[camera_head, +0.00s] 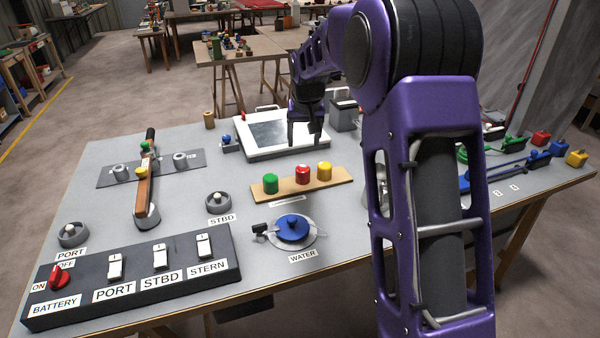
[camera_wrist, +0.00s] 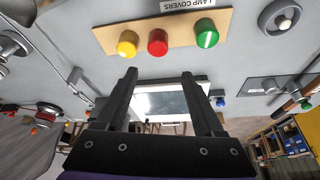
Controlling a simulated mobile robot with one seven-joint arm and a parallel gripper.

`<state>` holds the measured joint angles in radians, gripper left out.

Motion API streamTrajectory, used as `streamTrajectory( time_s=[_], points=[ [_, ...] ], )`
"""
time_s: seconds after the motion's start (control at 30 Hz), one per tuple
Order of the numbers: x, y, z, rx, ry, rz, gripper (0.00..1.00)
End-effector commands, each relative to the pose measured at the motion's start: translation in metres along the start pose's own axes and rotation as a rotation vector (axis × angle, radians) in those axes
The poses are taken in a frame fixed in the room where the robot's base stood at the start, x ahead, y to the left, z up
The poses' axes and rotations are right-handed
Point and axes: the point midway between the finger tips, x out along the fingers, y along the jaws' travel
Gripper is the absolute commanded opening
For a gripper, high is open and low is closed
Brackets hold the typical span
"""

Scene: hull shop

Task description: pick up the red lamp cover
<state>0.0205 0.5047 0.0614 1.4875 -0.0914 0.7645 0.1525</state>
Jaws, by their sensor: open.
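The red lamp cover (camera_head: 302,174) stands on a wooden board (camera_head: 341,190) between a green cover (camera_head: 270,184) and a yellow cover (camera_head: 324,171). In the wrist view the red cover (camera_wrist: 158,42) is again the middle one, with yellow (camera_wrist: 127,43) to its left and green (camera_wrist: 206,33) to its right. My gripper (camera_head: 305,142) is open and empty. It hangs behind the board in the head view, over the front part of the white-framed screen. In the wrist view its two fingers (camera_wrist: 159,76) point toward the board, apart from the covers.
The white-framed screen (camera_head: 246,124) lies behind the board. In front are a blue WATER knob (camera_head: 292,228) and a black switch panel (camera_head: 190,282). A wooden-handled lever (camera_head: 145,185) stands at left.

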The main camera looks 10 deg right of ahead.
Motion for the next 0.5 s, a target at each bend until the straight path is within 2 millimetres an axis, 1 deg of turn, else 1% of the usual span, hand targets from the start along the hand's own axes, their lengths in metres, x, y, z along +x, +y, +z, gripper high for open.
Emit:
streamTrajectory(
  time_s=[0.03, 0.3, 0.4, 0.5],
  points=[
    [0.014, 0.0, 0.002, 0.0, -0.003, 0.001, 0.7],
    [0.073, 0.001, 0.001, -0.001, 0.0, 0.002, 0.7],
    [0.089, 0.001, 0.001, -0.002, 0.0, 0.002, 0.7],
    [0.099, 0.001, -0.001, -0.002, 0.003, 0.003, 0.7]
  ],
)
